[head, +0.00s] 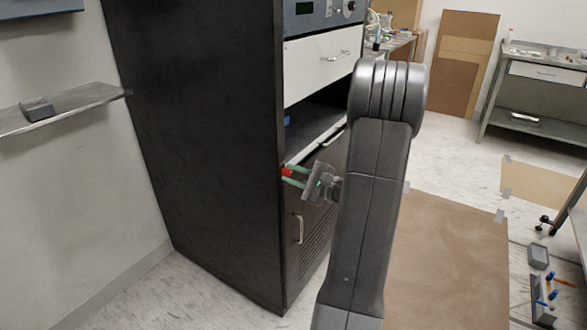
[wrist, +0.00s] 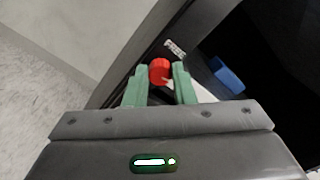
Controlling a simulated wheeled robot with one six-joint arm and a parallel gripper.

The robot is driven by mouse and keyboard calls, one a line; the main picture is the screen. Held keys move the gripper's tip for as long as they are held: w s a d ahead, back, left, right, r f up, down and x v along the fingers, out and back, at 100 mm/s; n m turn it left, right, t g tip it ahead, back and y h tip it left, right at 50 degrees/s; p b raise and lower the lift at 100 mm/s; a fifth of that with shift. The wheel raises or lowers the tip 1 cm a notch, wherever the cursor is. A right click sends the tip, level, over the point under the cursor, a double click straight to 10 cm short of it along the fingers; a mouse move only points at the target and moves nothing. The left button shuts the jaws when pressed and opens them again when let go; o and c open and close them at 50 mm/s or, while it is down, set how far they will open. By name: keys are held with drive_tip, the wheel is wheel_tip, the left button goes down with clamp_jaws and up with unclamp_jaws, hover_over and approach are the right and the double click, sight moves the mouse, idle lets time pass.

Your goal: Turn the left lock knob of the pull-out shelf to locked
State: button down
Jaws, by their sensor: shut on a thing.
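The left lock knob (wrist: 160,71) is a red knob at the left front edge of the pull-out shelf. It also shows as a small red spot in the head view (head: 287,172). My gripper (head: 293,176) reaches the knob from the right. In the wrist view its green fingers (wrist: 158,84) are on both sides of the knob, shut on it. The pull-out shelf (head: 318,137) is a light surface in an open bay of the black cabinet. A small label (wrist: 175,49) sits beyond the knob; I cannot read the lock's state from it.
The black cabinet (head: 210,120) has a white drawer (head: 318,65) above the bay and a handled door (head: 300,230) below. A blue object (wrist: 227,75) lies inside the bay. A wall shelf (head: 85,101) is at left. Brown floor covering (head: 450,260) lies at right.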

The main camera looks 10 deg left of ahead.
drive_tip(key=shift+m+p, duration=0.75)
drive_tip(key=shift+m, duration=0.35)
drive_tip(key=c, duration=1.5)
unclamp_jaws()
drive_tip(key=shift+d, duration=0.15)
drive_tip(key=p+v, duration=0.1)
drive_tip(key=v, duration=1.2)
drive_tip(key=shift+s+d, duration=0.15)
drive_tip(key=shift+d, duration=0.15)
